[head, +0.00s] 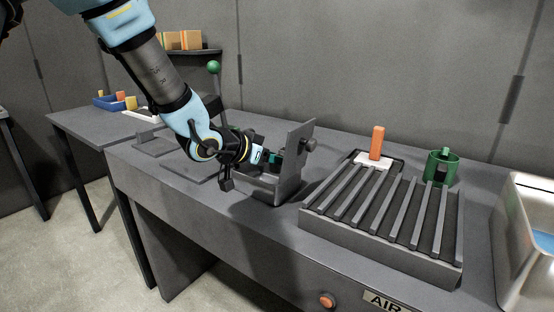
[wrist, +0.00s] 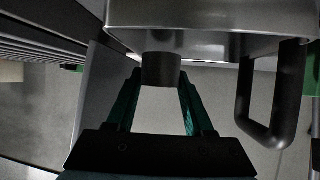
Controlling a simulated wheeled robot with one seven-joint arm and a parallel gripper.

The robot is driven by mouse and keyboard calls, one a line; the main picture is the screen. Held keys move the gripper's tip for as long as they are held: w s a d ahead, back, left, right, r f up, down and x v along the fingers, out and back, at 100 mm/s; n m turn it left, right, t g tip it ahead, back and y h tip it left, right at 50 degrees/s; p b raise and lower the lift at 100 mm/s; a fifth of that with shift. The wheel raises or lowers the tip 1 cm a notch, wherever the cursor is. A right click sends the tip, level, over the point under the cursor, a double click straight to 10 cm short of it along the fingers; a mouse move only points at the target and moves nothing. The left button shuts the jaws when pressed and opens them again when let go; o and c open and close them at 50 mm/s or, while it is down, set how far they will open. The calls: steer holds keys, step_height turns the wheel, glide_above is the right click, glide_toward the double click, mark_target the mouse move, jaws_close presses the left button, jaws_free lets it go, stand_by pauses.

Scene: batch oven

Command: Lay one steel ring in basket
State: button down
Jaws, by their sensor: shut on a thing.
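My gripper (head: 274,157) is low over the bench, at the left side of an upright grey plate (head: 294,160) with a dark knob on its right face. In the wrist view its green fingers (wrist: 160,75) are shut on a short dark cylinder (wrist: 161,69). The cylinder meets the underside of a grey metal body (wrist: 205,40) in the picture; I cannot tell whether it is a ring or a fixed knob. A dark loop handle (wrist: 271,125) hangs beside it on the right. I can pick out no steel ring or basket for certain.
Right of the plate are a slatted rack (head: 436,264), an orange block (head: 377,142) on a white piece, a green cup (head: 442,166) and a steel bin (head: 520,240). A green-knobbed lever (head: 214,68) stands behind my arm. A side table (head: 88,121) is at left.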

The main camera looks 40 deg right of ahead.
steer(key=shift+f+b, duration=0.4)
steer(key=shift+f, duration=0.1)
steer(key=shift+f, duration=0.15)
steer(key=c, duration=0.6)
jaws_free()
steer(key=shift+o, duration=0.2)
